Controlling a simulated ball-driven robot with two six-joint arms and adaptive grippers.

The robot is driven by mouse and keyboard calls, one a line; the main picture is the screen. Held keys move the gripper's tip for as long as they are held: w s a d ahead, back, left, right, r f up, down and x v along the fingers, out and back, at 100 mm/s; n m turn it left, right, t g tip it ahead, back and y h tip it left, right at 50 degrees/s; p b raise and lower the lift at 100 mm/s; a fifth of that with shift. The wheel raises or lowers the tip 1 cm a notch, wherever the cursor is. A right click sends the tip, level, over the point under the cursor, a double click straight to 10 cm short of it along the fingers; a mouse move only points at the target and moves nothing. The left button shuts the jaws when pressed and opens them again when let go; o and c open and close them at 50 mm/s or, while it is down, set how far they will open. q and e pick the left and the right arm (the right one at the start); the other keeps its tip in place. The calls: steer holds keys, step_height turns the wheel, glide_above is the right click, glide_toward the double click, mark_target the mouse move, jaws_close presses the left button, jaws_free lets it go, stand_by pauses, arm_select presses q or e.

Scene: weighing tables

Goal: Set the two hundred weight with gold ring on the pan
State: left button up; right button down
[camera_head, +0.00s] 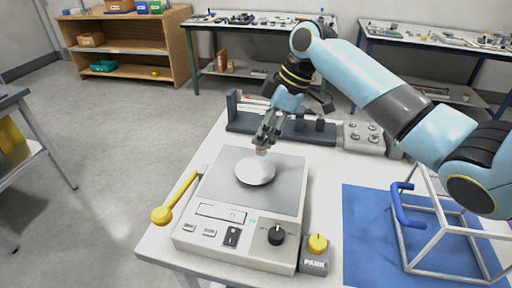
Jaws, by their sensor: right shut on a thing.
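My right gripper (264,141) reaches down from the upper right and is shut on a small weight (262,151). Only the weight's pale, tan lower end shows below the fingertips; a gold ring or number cannot be made out. The weight is over the back part of the round white pan (255,174), close to it; I cannot tell whether it touches. The pan sits on the grey top of a scale (220,190) and looks otherwise empty. My left gripper is not in view.
A dark rack (243,122) with dark weights stands behind the scale, beside a grey block with knobs (362,138). A yellow-ended lever (162,214) is at the scale's left. A PARK block (315,262) is at its right. A wire frame (412,238) stands on a blue mat (365,250).

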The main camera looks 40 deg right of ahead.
mark_target(257, 153)
steer(key=shift+w+a+f, duration=0.45)
steer(key=shift+a+f, duration=0.05)
steer(key=shift+a, duration=0.2)
step_height(257, 153, down, 3)
steer(key=shift+f+p, duration=0.2)
steer(key=shift+p, duration=0.1)
steer(key=shift+f, duration=0.35)
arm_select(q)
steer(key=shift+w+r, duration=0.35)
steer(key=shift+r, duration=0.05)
arm_select(e)
steer(key=shift+f, duration=0.1)
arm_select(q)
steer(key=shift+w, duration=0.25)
arm_select(e)
steer(key=c, duration=1.1)
jaws_free()
steer(key=shift+c, duration=0.2)
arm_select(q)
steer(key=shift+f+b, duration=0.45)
arm_select(e)
steer(key=v, duration=1.2)
